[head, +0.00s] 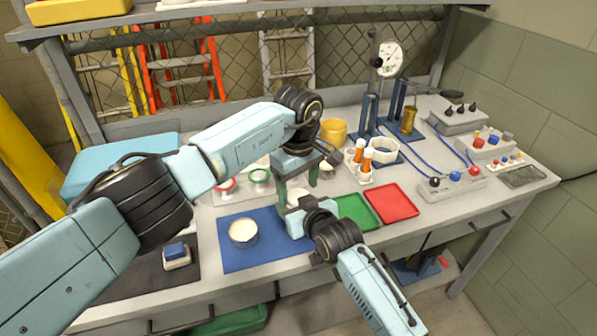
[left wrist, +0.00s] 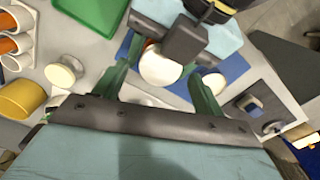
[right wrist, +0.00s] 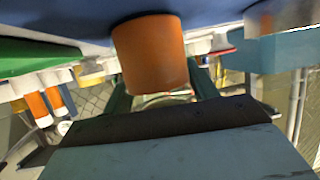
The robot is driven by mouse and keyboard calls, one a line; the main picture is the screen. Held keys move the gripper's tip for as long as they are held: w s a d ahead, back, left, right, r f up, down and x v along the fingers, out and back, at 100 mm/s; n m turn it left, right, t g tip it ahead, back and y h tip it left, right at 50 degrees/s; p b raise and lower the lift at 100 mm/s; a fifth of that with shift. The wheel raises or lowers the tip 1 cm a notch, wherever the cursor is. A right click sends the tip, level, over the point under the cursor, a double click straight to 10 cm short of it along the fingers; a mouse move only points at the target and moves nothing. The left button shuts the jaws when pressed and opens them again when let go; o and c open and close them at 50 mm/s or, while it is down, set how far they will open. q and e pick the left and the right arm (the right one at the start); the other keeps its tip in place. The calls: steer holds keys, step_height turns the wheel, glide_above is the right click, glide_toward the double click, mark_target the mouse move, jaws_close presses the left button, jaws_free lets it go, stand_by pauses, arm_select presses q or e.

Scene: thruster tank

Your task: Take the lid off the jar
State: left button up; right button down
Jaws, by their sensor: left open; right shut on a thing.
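The jar is an orange cylinder (right wrist: 150,55) in the right wrist view, with a white round lid (left wrist: 160,68) seen from above in the left wrist view. My right gripper (right wrist: 158,80) is shut on the jar's body, over the blue mat (head: 265,258). In the head view the jar is mostly hidden by my grippers, and only a little of the white lid (head: 297,196) shows. My left gripper (head: 298,186) is open and points down above the jar. Its two fingers stand on either side of the lid; I cannot tell whether they touch it.
A round pale dish (head: 243,232) sits on the blue mat left of the jar. A green tray (head: 357,212) and red tray (head: 395,203) lie to the right. Orange-topped tubes (head: 361,158) and a yellow cup (head: 333,130) stand behind. A blue-topped block (head: 176,255) is at left.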

arm_select(q)
steer(key=shift+f, duration=0.8)
steer(key=c, duration=1.1)
steer(key=shift+o, duration=0.2)
steer(key=shift+r, duration=0.1)
steer(key=n, duration=0.3)
steer(key=shift+w, duration=0.1)
steer(key=o, duration=1.1)
